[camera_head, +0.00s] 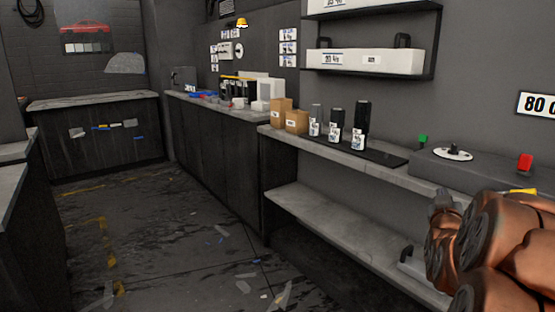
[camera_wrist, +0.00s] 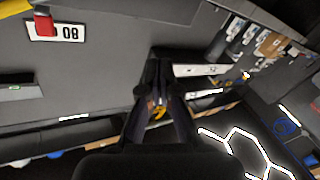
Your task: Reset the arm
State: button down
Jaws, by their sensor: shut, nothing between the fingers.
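My gripper (camera_wrist: 156,78) shows in the wrist view, its dark fingers meeting near the middle of the picture. It is shut and empty. A small yellow patch shows in the gap behind the fingertips; I cannot tell what it is. In the head view my copper-coloured arm (camera_head: 490,245) is folded at the lower right, in front of the counter's right end. The gripper itself cannot be made out there.
A long counter (camera_head: 345,160) along the wall holds black bottles (camera_head: 360,125), cardboard boxes (camera_head: 297,121) and a grey unit with a red button (camera_head: 525,162). A wall shelf (camera_head: 370,74) hangs above. The littered floor (camera_head: 170,240) at left has open room.

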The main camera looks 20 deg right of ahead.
jog(key=w+a+n+g+y+p, duration=0.1)
jog(key=w+a+y+p, duration=0.2)
jog(key=a, duration=0.3)
jog(key=w+a+n+y+p, duration=0.1)
jog(key=w+a+y+p, duration=0.25)
jog(key=a, duration=0.35)
jog(key=s+a+n+g+y+p, duration=0.1)
jog(key=s+a+g+y+p, duration=0.2)
jog(key=a+p, duration=0.75)
jog(key=s+a+r+n+g+y+p, duration=0.1)
jog(key=s+a+r+g+p, duration=0.3)
jog(key=s+a, duration=0.7)
jog(key=s+a+r+n+g+y+p, duration=0.1)
jog(key=s+a+r+g+y+p, duration=0.2)
jog(key=s+a, duration=0.8)
notch_tip(320, 180, up, 2)
jog(key=shift+s+a+r+n+g+y+p, duration=0.25)
jog(key=shift+a+n+g+y+p, duration=0.25)
jog(key=shift+g+p, duration=0.7)
